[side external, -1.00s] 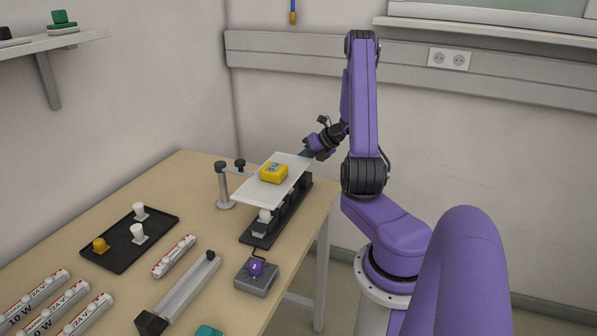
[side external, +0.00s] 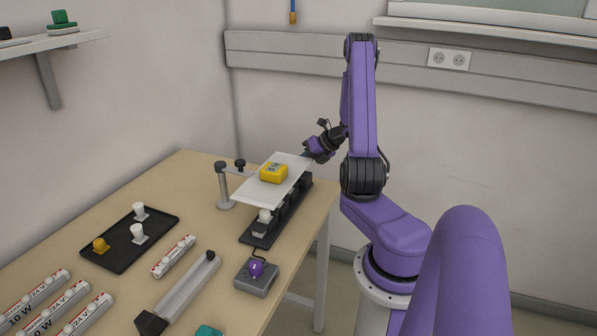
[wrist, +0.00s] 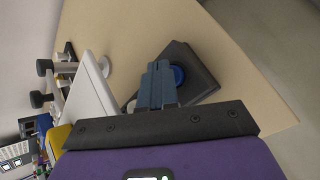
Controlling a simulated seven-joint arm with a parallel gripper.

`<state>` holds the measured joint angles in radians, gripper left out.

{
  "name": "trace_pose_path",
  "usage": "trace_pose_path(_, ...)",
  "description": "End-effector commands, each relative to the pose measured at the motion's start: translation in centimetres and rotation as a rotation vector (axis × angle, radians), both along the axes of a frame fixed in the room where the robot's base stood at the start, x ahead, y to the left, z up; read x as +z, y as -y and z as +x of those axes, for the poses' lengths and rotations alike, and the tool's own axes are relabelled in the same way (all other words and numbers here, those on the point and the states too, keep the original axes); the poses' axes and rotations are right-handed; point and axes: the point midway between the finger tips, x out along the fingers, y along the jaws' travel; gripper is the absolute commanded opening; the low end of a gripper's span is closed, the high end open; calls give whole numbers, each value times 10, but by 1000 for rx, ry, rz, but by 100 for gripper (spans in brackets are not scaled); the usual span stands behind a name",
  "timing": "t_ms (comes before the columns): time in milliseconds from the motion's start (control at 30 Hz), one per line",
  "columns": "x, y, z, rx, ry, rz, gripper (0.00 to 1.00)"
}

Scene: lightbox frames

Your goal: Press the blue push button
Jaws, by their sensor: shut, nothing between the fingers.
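The blue push button (wrist: 179,76) is a round blue cap on a dark box (wrist: 200,66) on the table in the wrist view. My gripper's closed blue-grey fingers (wrist: 157,68) point toward the box and overlap the button's left edge in that view. I cannot tell whether they touch it. In the side view my gripper (side external: 307,156) is at the far right edge of the white panel, its tips partly hidden by the panel. The button and its box are hidden there.
The raised white panel (side external: 262,193) carries a yellow box (side external: 274,172) beside my gripper. A grey box with a purple knob (side external: 256,269) is nearer. A black tray (side external: 115,248) lies left.

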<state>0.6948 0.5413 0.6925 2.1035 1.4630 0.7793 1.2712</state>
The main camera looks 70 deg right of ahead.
Motion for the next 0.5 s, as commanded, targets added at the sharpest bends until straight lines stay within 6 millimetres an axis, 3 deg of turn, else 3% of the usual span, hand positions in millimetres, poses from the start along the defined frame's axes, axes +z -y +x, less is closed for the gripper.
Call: trace_pose_path(500, -10, -4, -1, 7, -11, 5, 0)
